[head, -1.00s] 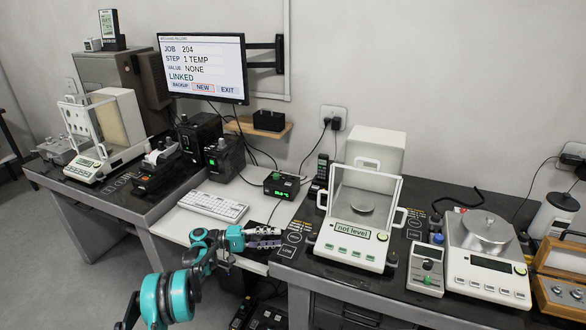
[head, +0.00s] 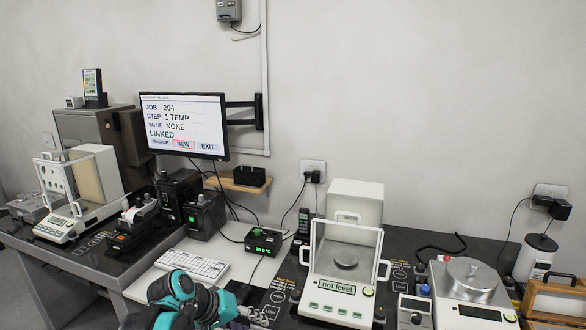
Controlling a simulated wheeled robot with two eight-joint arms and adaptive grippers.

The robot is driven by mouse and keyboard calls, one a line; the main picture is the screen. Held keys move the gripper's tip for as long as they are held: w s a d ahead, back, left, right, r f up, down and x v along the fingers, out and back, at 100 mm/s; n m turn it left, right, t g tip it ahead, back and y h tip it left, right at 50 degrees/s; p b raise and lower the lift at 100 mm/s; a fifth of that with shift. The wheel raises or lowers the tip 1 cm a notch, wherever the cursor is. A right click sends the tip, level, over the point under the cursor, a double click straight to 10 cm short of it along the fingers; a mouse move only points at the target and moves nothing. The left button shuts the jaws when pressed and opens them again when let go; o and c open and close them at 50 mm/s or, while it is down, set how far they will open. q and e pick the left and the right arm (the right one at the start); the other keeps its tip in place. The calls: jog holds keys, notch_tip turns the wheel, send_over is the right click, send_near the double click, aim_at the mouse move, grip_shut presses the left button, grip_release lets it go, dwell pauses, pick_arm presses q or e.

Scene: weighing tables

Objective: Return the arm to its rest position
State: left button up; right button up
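My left arm, teal and black, comes in at the bottom edge, left of the middle. Its gripper (head: 252,315) points right, just in front of the dark right-hand table's left edge. Its grey fingers are small and partly hidden, so I cannot tell whether they are apart; no held object shows. My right gripper is not in view.
A white keyboard (head: 191,265) lies close behind my arm. A balance reading "not level" (head: 338,287) stands to the right of the gripper. A small box with a green display (head: 263,241) is behind it. A monitor (head: 183,125) hangs on the wall.

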pick_arm(q)
jog(key=s+a+f+m+t+y, duration=0.1)
jog(key=s+a+f+y, duration=0.1)
jog(key=s, duration=0.6)
jog(key=s+a+f+m+t+y, duration=0.1)
jog(key=s+a+f+y, duration=0.2)
jog(key=s, duration=0.6)
jog(key=a+y, duration=0.1)
jog(key=a, duration=0.1)
jog(key=shift+s+a, duration=0.25)
jog(key=shift+a, duration=0.05)
